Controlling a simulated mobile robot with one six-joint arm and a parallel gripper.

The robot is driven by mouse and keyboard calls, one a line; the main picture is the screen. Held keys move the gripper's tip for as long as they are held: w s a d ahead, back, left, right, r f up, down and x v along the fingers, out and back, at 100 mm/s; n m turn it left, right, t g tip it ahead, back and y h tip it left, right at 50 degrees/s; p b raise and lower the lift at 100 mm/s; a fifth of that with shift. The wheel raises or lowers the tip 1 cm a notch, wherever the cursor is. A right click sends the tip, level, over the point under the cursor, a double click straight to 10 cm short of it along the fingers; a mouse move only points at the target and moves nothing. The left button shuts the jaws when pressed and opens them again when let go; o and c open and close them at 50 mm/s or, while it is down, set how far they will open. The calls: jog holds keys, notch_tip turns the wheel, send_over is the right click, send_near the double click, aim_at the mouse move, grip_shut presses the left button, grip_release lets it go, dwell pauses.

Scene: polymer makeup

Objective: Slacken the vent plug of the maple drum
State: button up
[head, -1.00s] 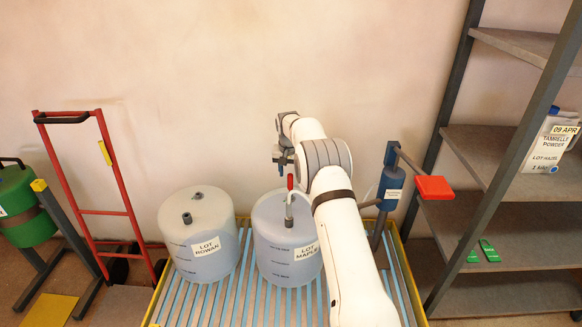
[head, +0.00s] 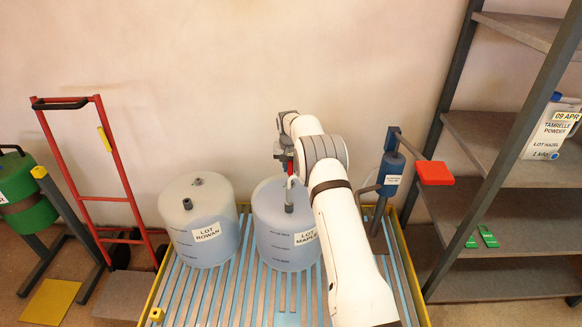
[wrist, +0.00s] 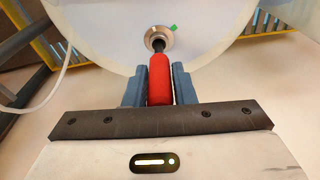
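The maple drum (head: 268,238) is a translucent white drum with a "LOT MAPLE" label, standing on the slatted deck. My gripper (head: 287,165) is over its top, by the back part. In the wrist view, my gripper's blue fingers (wrist: 160,88) are shut on the red handle of a tool (wrist: 160,80). The tool's dark shaft points at a round metallic vent plug (wrist: 160,37) in the drum top, and its tip overlaps the plug's middle. I cannot tell how deeply it sits. A small green mark lies beside the plug. A dark stub (head: 289,208) stands nearer the drum's front.
The rowan drum (head: 205,240) stands close on the left. A blue pump (head: 391,172) with a red-ended lever stands right of my arm, and a pale hose (wrist: 68,75) runs near the drum. Shelving (head: 485,195) is at right, a red hand truck (head: 100,170) at left.

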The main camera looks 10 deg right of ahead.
grip_shut()
dwell(0.6)
jog(key=shift+n, duration=1.4)
jog(key=shift+f, duration=0.1)
jog(key=shift+n, duration=0.5)
jog(key=shift+n+y, duration=0.4)
jog(key=shift+n, duration=0.4)
